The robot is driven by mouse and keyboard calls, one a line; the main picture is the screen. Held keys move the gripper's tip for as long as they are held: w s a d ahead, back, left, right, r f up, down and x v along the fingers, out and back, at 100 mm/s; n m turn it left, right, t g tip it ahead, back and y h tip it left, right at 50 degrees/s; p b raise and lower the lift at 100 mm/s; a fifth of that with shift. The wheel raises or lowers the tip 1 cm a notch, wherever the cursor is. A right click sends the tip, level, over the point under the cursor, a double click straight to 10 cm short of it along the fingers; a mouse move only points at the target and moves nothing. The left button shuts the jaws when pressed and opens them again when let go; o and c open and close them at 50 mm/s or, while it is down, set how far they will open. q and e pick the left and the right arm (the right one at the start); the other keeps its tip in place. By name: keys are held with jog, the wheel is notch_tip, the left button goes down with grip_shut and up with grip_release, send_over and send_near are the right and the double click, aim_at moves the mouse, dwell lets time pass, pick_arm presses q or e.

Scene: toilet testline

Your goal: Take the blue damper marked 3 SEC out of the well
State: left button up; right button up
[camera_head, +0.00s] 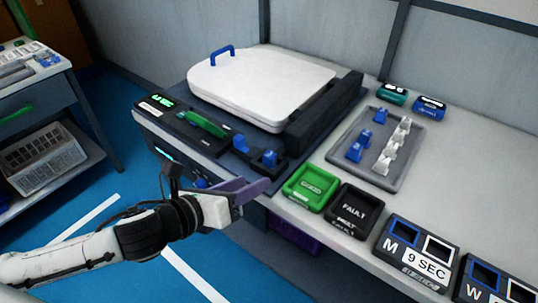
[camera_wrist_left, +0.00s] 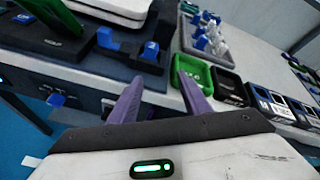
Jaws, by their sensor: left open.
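Two blue parts sit in the dark fixture at the front of the bench: a left blue part (camera_head: 240,143) and a right blue part (camera_head: 270,157). Both also show in the left wrist view, the left one (camera_wrist_left: 106,38) and the right one (camera_wrist_left: 150,51). I cannot read a 3 SEC mark on either, nor tell which is the damper in the well. My left gripper (camera_head: 256,191) has purple fingers, spread apart and empty, in front of the bench edge below the right blue part. The fingers also show in the left wrist view (camera_wrist_left: 163,82). My right gripper is out of view.
A white toilet lid (camera_head: 262,85) lies behind the fixture. A green tray (camera_head: 311,187) and black FAULT tray (camera_head: 354,209) stand to the right. A grey tray (camera_head: 400,180) holds blue and white parts. A 9 SEC box (camera_head: 418,252) stands at the front right.

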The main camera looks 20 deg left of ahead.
pick_arm(q)
notch_tip(320, 180, up, 3)
jog(key=a+m, duration=0.1)
jog(key=m, duration=0.4)
send_near(269, 154)
jog(key=shift+w+d+f+t, duration=0.15)
jog(key=shift+w+d+f, duration=0.05)
jog(key=shift+w+d, duration=0.3)
jog(key=shift+w+d+f+t, duration=0.15)
jog(key=shift+w+d+f, duration=0.05)
jog(key=shift+w+d, duration=0.25)
jog(key=shift+a+f+x, duration=0.1)
jog(key=shift+a+x, duration=0.05)
jog(key=shift+x, duration=0.75)
jog(key=shift+a+f+x, duration=0.1)
jog(key=shift+x, duration=0.85)
jog(key=shift+a+f+x, duration=0.1)
jog(key=shift+a+x, duration=0.05)
jog(key=shift+x, duration=0.75)
jog(key=shift+c, duration=0.2)
grip_shut()
